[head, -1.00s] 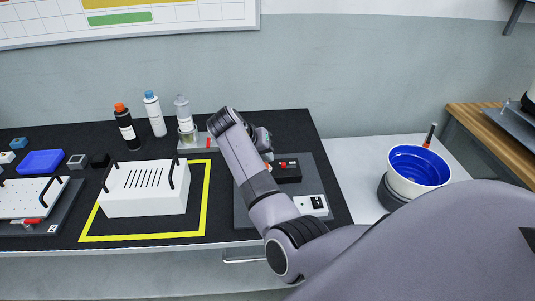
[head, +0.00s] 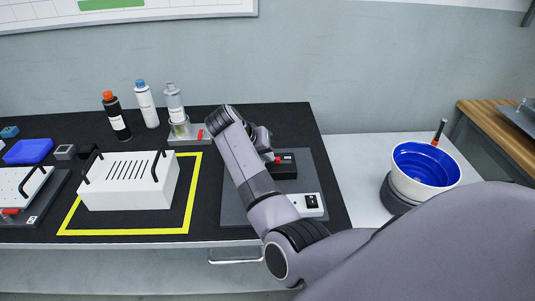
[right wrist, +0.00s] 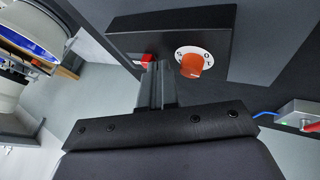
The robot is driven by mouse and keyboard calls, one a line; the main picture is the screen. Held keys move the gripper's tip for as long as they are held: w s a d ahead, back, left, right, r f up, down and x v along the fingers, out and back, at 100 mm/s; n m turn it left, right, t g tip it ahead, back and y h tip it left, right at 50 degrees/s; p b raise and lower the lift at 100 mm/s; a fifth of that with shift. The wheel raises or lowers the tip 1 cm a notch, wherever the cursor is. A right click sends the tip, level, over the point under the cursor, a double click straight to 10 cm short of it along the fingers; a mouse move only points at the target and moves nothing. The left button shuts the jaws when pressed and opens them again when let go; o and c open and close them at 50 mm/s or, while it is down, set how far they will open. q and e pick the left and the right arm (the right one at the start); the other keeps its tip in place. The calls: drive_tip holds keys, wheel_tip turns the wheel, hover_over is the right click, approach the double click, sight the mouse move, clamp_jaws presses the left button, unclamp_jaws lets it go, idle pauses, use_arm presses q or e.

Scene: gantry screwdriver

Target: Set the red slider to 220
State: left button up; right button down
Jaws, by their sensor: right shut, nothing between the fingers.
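The red slider (right wrist: 147,60) shows as a small red block at the edge of a black box (right wrist: 180,35) in the right wrist view. In the head view a bit of red (head: 277,159) shows on the black box (head: 287,167), beside my arm. My right gripper (right wrist: 158,70) is shut and empty, its fingertips close beside the red slider; I cannot tell whether they touch. In the head view the right gripper (head: 264,138) is mostly hidden behind my forearm. The slider's scale cannot be read. My left gripper is not in view.
An orange knob (right wrist: 191,66) on a white dial sits on the same box, right of the fingers. A white switch unit (head: 308,205) lies in front. A white slotted case (head: 130,190) and several bottles stand left. A blue-lined bowl (head: 425,165) stands right.

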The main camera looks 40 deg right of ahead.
idle(0.3)
drive_tip(key=shift+s+d+r+p, duration=0.15)
drive_tip(key=shift+s+d+p, duration=0.2)
drive_tip(key=shift+p, duration=0.25)
drive_tip(key=shift+s+d+p, duration=0.3)
drive_tip(key=shift+d+p, duration=0.25)
drive_tip(key=shift+s+d+p, duration=0.3)
drive_tip(key=shift+d+p, duration=0.2)
drive_tip(key=shift+d, duration=0.15)
